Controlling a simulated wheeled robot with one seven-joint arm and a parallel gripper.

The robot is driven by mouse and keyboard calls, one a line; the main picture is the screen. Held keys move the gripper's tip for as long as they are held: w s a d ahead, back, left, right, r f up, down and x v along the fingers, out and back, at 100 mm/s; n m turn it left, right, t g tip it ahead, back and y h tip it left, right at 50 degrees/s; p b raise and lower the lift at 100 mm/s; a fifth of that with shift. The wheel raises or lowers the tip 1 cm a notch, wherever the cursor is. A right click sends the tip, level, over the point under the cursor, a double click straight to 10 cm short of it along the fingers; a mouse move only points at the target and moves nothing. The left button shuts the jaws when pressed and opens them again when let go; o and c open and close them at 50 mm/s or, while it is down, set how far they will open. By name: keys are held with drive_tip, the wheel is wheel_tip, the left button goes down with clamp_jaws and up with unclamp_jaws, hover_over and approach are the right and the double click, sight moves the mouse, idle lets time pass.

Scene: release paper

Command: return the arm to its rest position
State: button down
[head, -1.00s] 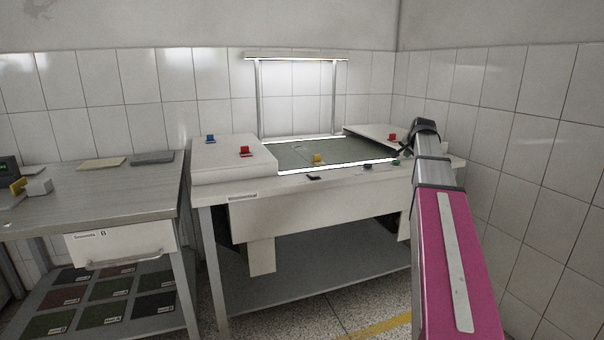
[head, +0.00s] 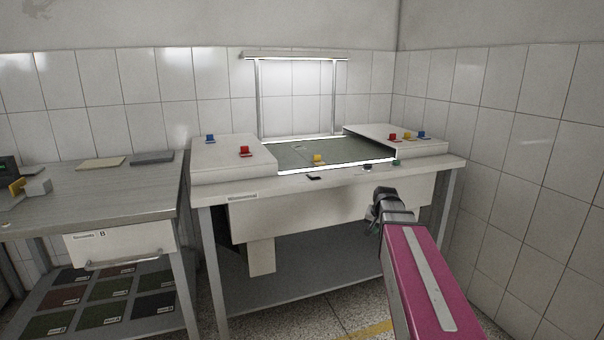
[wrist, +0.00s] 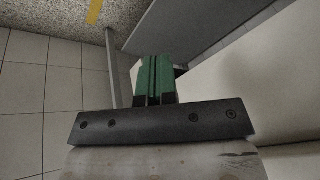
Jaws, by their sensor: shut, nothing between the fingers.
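My gripper (wrist: 154,62) shows in the wrist view with its two green fingers side by side, shut and empty. In the head view my magenta arm reaches up from the bottom right, and its dark wrist end is in front of the white workbench (head: 330,190), below the bench top's front edge. The fingers cannot be made out in the head view.
The bench holds a lit dark work surface (head: 345,152), a yellow clip (head: 318,159) and red clips (head: 245,151). A grey table (head: 90,195) stands at left. The tiled wall is at right. In the wrist view, a lower shelf (wrist: 185,28) lies beyond the fingers.

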drive_tip(key=s+a+f+n+g, duration=0.2)
drive_tip(key=s+a+f, duration=0.2)
drive_tip(key=s+f, duration=0.3)
drive_tip(key=s+a+f+n+g, duration=0.2)
drive_tip(key=s+a+f, duration=0.3)
drive_tip(key=s+f, duration=0.3)
drive_tip(key=s, duration=0.4)
drive_tip(key=shift+s+n, duration=0.4)
idle(0.9)
